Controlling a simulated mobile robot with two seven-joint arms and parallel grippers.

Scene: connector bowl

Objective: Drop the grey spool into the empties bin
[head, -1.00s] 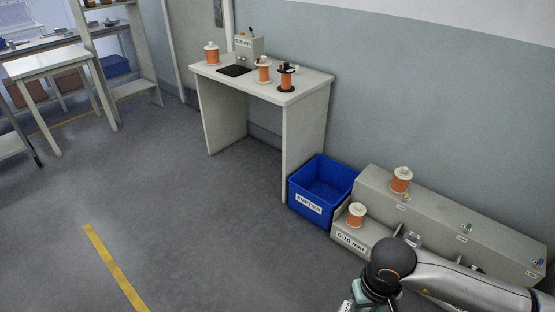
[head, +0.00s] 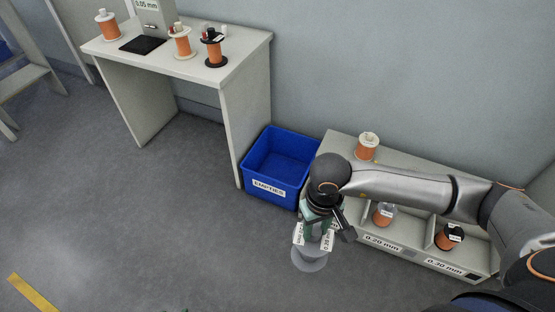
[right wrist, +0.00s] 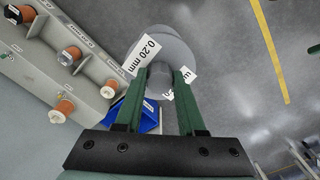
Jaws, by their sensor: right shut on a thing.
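The grey spool (head: 310,259) hangs below my right gripper (head: 317,229), held above the floor in front of the wire rack. In the right wrist view the grey spool (right wrist: 164,46) sits at the fingertips of my right gripper (right wrist: 161,82), which is shut on it. White tags, one reading 0.20 mm, show beside the fingers. The blue empties bin (head: 268,186) stands on the floor behind and left of the gripper, and looks empty where I see inside. Part of the bin (right wrist: 149,119) shows between the fingers in the right wrist view. My left gripper is out of view.
A stepped grey rack (head: 425,262) with labelled bays and several spools stands right of the bin, partly behind my right arm. A table (head: 225,75) with orange spools stands left of the bin. The floor in front of the bin is clear.

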